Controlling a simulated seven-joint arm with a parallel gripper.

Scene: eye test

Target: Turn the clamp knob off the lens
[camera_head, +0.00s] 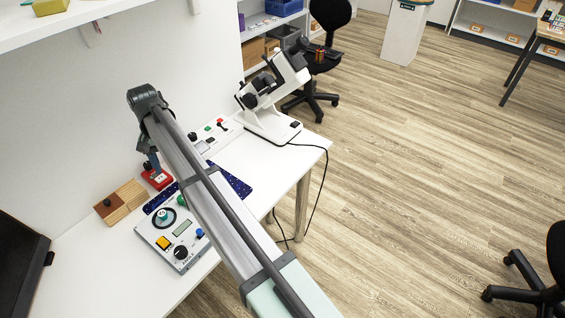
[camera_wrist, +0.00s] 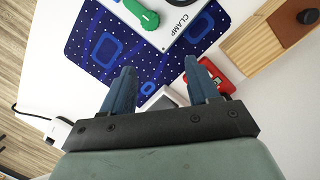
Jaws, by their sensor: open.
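The clamp knob (camera_wrist: 140,13) is a green lever-shaped knob on a pale panel, next to the printed word CLAMP, at the top of the wrist view and partly cut off by its edge. In the head view the green knob (camera_head: 165,215) sits on the near control panel (camera_head: 157,238). My gripper (camera_wrist: 162,76) is open and empty, its two blue-grey fingers spread apart and apart from the knob. In the head view my gripper (camera_head: 151,163) is small and partly hidden behind my arm.
A red box (camera_head: 158,179) stands close by my gripper. A dark blue patterned mat (camera_wrist: 84,48) lies beside the panel. A white instrument (camera_head: 268,123) stands at the table's far end. A monitor (camera_head: 18,262) is at lower left.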

